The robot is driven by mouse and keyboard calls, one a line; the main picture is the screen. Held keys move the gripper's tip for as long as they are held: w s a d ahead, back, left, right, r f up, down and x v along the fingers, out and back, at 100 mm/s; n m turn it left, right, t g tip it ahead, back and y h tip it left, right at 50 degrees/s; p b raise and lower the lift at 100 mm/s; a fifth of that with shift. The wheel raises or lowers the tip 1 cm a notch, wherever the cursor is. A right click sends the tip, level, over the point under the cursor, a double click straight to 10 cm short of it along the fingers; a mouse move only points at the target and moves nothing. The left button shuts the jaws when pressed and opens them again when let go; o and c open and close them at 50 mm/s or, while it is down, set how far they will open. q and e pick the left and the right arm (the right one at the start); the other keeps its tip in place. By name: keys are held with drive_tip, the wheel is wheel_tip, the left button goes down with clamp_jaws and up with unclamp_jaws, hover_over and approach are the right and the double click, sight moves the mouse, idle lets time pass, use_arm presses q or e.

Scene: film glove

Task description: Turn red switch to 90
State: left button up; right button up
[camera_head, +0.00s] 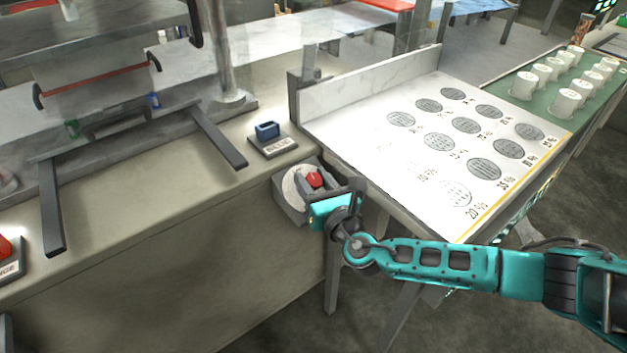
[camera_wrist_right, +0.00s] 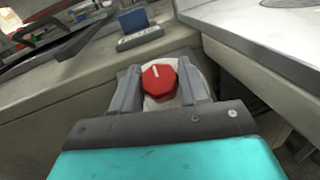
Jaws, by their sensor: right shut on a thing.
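The red switch (camera_head: 314,180) sits on a pale round dial on a grey box (camera_head: 290,205) at the front of the counter. It also shows in the right wrist view (camera_wrist_right: 158,80), as a red knob with a white mark near its upper edge. My right gripper (camera_head: 318,183) reaches the switch from the front right. In the wrist view its two grey fingers (camera_wrist_right: 158,88) stand on either side of the knob and are shut on it. The dial's markings are largely hidden by the fingers and too small to read.
A blue switch (camera_head: 267,130) on a grey block stands on the counter behind the red one. A white panel (camera_head: 405,140) with grey discs lies close on the right. Black bars (camera_head: 218,137) stick out at the left. A red button (camera_head: 5,246) is at the far left.

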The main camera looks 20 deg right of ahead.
drive_tip(key=c, duration=0.3)
drive_tip(key=m+h+p, duration=0.2)
drive_tip(key=m+h, duration=0.2)
drive_tip(key=shift+r, duration=0.1)
drive_tip(key=m+g+h+p, duration=0.1)
drive_tip(key=m+g+h, duration=0.1)
drive_tip(key=m+h, duration=0.1)
drive_tip(key=m+g+h+p, duration=0.1)
drive_tip(key=m+h, duration=0.2)
drive_tip(key=shift+a+m+g, duration=0.1)
drive_tip(key=shift+m+g, duration=0.3)
drive_tip(key=m+g+h, duration=0.1)
drive_tip(key=m+g, duration=0.1)
drive_tip(key=m+g+h+p, duration=0.1)
drive_tip(key=m+g, duration=0.1)
drive_tip(key=m, duration=0.1)
drive_tip(key=shift+h, duration=0.3)
drive_tip(key=m+g, duration=0.4)
drive_tip(key=shift+g+h, duration=0.4)
drive_tip(key=shift+m, duration=0.4)
